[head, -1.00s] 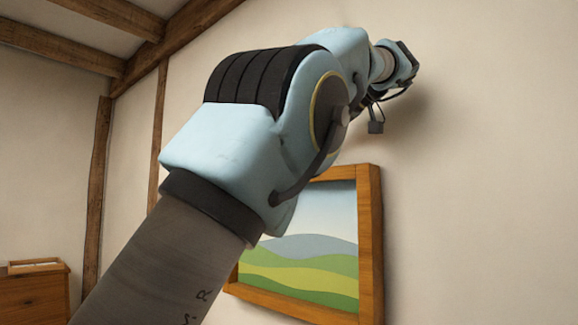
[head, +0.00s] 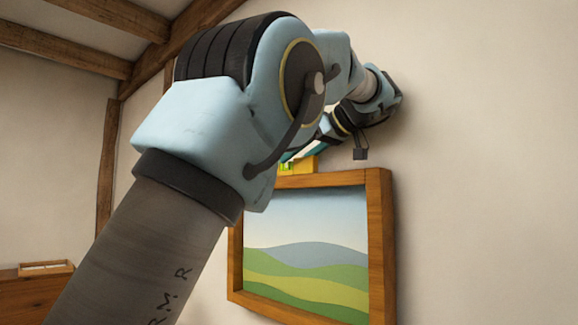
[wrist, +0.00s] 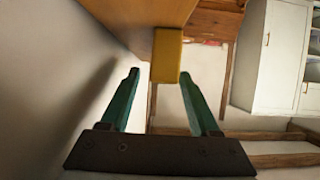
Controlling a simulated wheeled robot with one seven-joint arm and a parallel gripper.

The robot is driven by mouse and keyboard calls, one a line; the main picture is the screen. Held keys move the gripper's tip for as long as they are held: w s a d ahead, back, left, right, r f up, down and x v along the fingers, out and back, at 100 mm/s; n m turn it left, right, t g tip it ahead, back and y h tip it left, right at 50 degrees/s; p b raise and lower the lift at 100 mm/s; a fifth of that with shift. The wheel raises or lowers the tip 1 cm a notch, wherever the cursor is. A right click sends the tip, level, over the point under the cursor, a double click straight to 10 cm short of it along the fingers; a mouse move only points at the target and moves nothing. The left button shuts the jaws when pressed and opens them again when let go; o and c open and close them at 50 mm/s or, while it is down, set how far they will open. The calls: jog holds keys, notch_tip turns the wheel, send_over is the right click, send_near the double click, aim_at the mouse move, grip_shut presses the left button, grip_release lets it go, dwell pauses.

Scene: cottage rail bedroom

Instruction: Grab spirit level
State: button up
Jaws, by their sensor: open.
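The spirit level is a yellow bar with a green vial (head: 308,165). It rests along the top edge of the picture frame (head: 378,235) in the head view, partly hidden behind my arm. In the wrist view its yellow end (wrist: 167,52) shows at top centre, beside the wooden frame. My gripper (wrist: 160,76) is open, with its two green fingers on either side of the level's near end. The level lies in line with the gap; I cannot tell whether it is between the fingertips or just beyond them. The fingers are mostly hidden in the head view.
The pale wall (head: 480,200) runs close along my gripper; in the wrist view it fills the left side. A wooden dresser (head: 30,295) with a tray on top stands at lower left. A white cabinet (wrist: 275,55) shows at right in the wrist view.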

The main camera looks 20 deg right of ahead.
aim_at(292, 162)
jog(key=shift+p+x, duration=0.55)
jog(key=shift+x, duration=1.1)
grip_shut()
